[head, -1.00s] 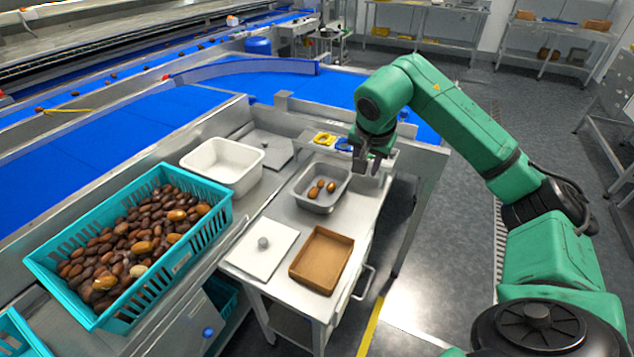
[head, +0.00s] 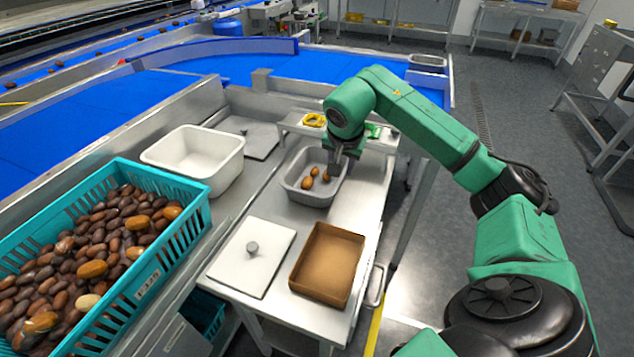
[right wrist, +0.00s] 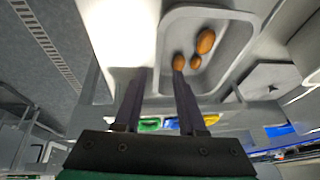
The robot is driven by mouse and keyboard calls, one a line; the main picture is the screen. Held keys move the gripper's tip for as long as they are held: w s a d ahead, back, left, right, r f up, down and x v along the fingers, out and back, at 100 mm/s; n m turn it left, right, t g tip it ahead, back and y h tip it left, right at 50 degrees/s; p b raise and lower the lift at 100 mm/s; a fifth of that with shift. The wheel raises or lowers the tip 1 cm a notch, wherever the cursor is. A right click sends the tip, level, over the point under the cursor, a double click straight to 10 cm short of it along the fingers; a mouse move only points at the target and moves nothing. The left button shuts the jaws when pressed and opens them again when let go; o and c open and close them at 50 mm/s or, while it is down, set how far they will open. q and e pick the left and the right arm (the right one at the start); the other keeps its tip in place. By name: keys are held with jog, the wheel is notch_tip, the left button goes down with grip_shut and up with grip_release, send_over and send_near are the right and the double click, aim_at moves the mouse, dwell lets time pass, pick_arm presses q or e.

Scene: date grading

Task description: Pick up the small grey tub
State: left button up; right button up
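The small grey tub (head: 306,197) sits on the steel table with three brown dates (head: 309,181) in it. It also shows in the right wrist view (right wrist: 230,42). My right gripper (head: 336,172) is at the tub's right rim. In the right wrist view my right gripper (right wrist: 158,72) has its two fingers apart, one over the inside of the tub and one outside, with the tub's wall between them. I cannot tell whether the fingers touch the wall. My left gripper is not in view.
A brown tray (head: 327,292) and a white lid (head: 252,250) with a knob lie nearer on the table. A white tub (head: 190,165) and a teal crate (head: 165,262) of dates stand left. A raised shelf (head: 290,122) with yellow and green items is behind the grey tub.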

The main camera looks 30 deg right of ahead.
aim_at(339, 181)
jog(key=p+x, duration=0.1)
jog(key=x, duration=0.9)
jog(key=shift+w+d+f, duration=0.15)
jog(key=shift+f, duration=0.15)
jog(key=shift+r, duration=0.1)
grip_shut()
dwell(0.6)
